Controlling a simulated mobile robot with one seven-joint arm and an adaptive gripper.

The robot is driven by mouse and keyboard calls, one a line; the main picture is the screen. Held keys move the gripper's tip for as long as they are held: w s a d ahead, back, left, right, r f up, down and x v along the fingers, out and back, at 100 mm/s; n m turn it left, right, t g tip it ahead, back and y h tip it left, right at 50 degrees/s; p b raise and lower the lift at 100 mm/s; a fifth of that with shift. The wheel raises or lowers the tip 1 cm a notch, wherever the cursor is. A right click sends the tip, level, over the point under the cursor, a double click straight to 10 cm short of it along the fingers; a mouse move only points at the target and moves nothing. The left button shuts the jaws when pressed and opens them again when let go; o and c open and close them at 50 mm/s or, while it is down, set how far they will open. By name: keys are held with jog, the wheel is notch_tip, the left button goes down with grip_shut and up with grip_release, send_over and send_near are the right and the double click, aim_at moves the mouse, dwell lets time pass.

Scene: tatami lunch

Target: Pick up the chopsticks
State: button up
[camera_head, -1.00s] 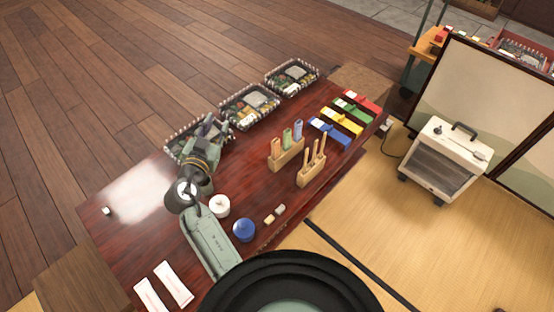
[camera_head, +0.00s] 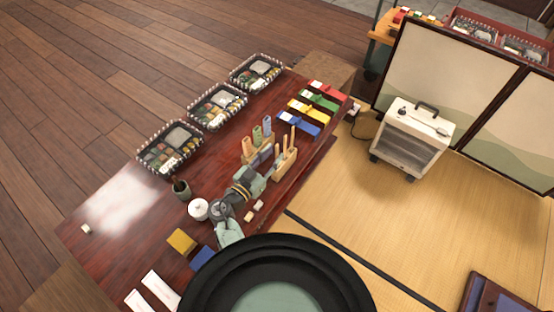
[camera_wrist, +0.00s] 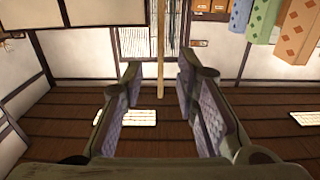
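The chopsticks (camera_head: 292,138) look like thin pale wooden sticks standing upright in a light wooden holder (camera_head: 286,163) on the red-brown table in the head view. My gripper (camera_head: 268,164) is beside this holder on its left. In the wrist view, my gripper (camera_wrist: 160,95) is open, with its two padded fingers apart. One thin stick (camera_wrist: 160,50) shows between the fingers, its end near their tips; I cannot tell whether it touches either finger. The arm partly hides the holder area.
A second holder with patterned coloured cases (camera_head: 257,135) stands close behind my gripper. Boxed lunches (camera_head: 170,147) line the far edge. A dark cup (camera_head: 182,188), a white lidded pot (camera_head: 198,209) and small blocks (camera_head: 258,205) are near my arm. Coloured packets (camera_head: 297,122) lie at right.

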aim_at(277, 150)
jog(key=shift+p+x, duration=0.3)
jog(key=shift+x, duration=1.2)
jog(key=shift+r, duration=0.1)
jog(key=shift+c, duration=0.3)
grip_shut()
